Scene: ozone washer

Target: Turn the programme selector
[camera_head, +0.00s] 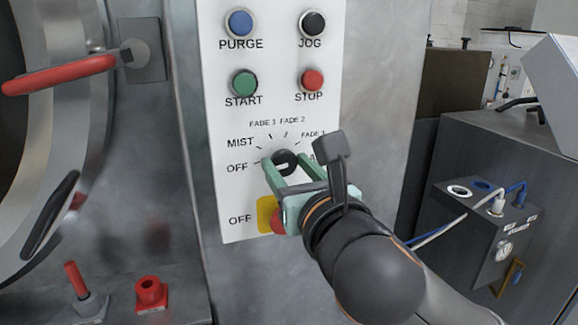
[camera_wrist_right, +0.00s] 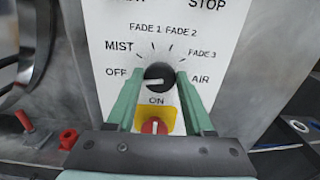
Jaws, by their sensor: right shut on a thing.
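The programme selector is a round black knob (camera_head: 286,158) on the white control panel (camera_head: 232,190). It also shows in the right wrist view (camera_wrist_right: 158,72). A white pointer line on it lies roughly level, towards OFF on the left. Printed positions around it read OFF, MIST, FADE 1, FADE 2, FADE 3 and AIR. My right gripper (camera_head: 291,164) has its two green fingers on either side of the knob, shut on it. The fingers also show in the wrist view (camera_wrist_right: 158,80). My left gripper is not in view.
A red switch on a yellow plate (camera_head: 264,213) sits just below the selector, partly behind my gripper. Purge (camera_head: 240,22), jog (camera_head: 313,23), start (camera_head: 244,82) and stop (camera_head: 312,79) buttons are above. A red door handle (camera_head: 60,75) is left. A grey cabinet with cables (camera_head: 490,150) stands right.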

